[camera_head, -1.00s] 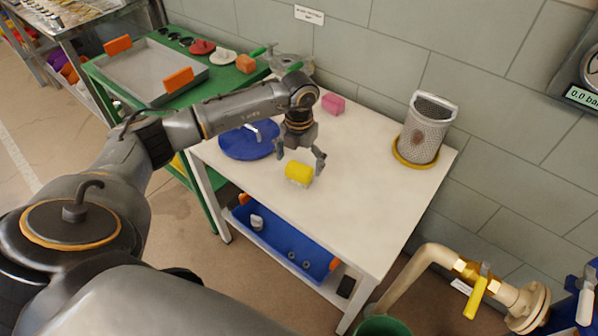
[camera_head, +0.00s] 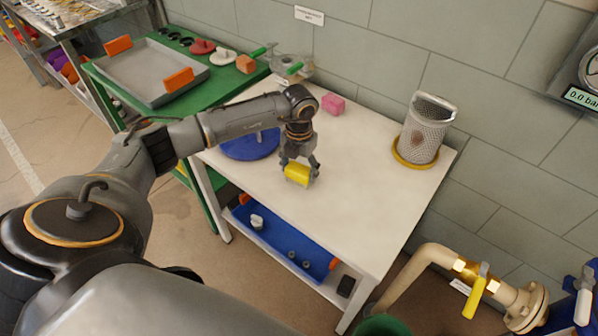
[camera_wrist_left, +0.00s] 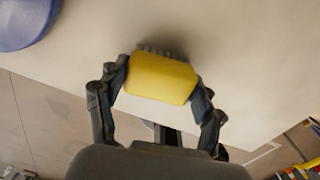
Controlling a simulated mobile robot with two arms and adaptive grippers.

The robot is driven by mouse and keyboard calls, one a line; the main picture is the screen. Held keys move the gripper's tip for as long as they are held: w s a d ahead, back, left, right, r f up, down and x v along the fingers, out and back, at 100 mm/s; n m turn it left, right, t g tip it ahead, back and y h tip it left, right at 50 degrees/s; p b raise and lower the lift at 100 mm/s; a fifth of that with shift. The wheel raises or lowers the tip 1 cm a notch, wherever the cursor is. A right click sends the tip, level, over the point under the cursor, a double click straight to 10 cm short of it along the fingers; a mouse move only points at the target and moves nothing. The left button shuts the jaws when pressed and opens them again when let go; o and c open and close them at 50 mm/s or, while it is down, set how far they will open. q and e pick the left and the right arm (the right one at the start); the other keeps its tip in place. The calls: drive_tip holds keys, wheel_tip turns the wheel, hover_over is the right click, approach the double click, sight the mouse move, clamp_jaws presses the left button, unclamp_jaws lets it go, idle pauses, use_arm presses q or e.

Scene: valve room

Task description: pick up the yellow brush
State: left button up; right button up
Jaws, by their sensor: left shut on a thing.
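The yellow brush (camera_head: 297,174) is a small yellow block, over the white table (camera_head: 365,215) near its front edge. My left gripper (camera_head: 299,172) is shut on the brush, with a finger on each side of it. In the left wrist view the brush (camera_wrist_left: 162,78) sits between the two fingers (camera_wrist_left: 158,95), with dark bristles at its far side. I cannot tell whether it still touches the table. My right gripper is in neither view.
A blue disc (camera_head: 250,143) lies left of the gripper. A pink block (camera_head: 333,104) and a perforated metal basket (camera_head: 426,130) on a yellow ring stand toward the wall. A blue bin (camera_head: 285,248) is on the shelf below. The table's right part is clear.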

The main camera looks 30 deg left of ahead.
sight(298, 170)
use_arm(q)
drive_tip(key=shift+r, duration=0.25)
drive_tip(key=r, duration=0.2)
drive_tip(key=r+b, duration=0.1)
drive_tip(key=shift+s+r, duration=0.15)
drive_tip(key=shift+s, duration=0.15)
drive_tip(key=s+d+r+b, duration=0.1)
drive_tip(key=s+d+r, duration=0.1)
drive_tip(key=s+r, duration=0.7)
drive_tip(key=s, duration=0.4)
drive_tip(key=shift+d+b, duration=0.35)
drive_tip(key=shift+b, duration=0.05)
drive_tip(key=shift+s+r, duration=0.1)
